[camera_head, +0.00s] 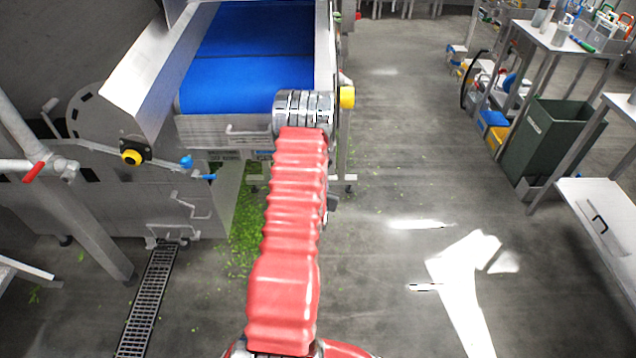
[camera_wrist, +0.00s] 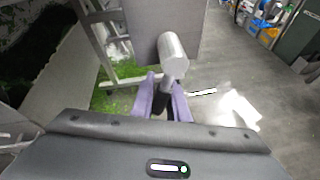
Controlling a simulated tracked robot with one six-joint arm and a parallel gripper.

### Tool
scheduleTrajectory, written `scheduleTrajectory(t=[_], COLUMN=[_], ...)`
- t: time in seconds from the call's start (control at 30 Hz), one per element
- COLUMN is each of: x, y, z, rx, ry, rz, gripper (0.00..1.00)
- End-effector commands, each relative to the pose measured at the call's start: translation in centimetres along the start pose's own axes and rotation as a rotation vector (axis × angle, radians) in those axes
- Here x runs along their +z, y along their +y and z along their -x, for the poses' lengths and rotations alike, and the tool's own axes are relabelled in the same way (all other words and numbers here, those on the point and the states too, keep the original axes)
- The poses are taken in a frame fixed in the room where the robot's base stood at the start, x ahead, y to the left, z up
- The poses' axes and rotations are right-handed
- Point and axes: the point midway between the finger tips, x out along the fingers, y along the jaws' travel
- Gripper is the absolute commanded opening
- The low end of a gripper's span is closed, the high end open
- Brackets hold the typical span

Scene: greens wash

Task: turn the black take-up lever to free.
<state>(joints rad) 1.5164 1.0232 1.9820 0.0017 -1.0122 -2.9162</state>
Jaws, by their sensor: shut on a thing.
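In the wrist view, my gripper (camera_wrist: 163,88) has its two purple fingers closed around a dark, narrow piece (camera_wrist: 160,106), which fits the black take-up lever's handle. Just beyond the fingertips, a silver cylinder (camera_wrist: 172,48) on a short stem stands in line with the held piece. How the stem joins the dark piece is partly hidden by the fingers. In the head view, my red-sleeved arm covers the gripper and the lever, so the lever's angle cannot be read there.
A conveyor with a blue belt (camera_head: 255,50) stands ahead, with yellow knobs on its frame. Green scraps (camera_head: 243,235) lie on the floor below it, near a drain grate (camera_head: 148,300). A dark green bin (camera_head: 550,135) and steel tables stand at right.

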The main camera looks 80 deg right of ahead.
Motion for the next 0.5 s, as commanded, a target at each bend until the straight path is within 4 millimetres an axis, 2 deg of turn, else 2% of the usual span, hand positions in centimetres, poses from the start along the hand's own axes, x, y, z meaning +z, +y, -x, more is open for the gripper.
scheduleTrajectory(t=[0.03,0.5], x=[-0.84,-0.57], y=[-0.01,-0.93], z=[0.21,0.15], rx=[-0.004,-0.033], ry=[0.013,-0.002], rz=[0.022,0.076], gripper=[0.00,0.00])
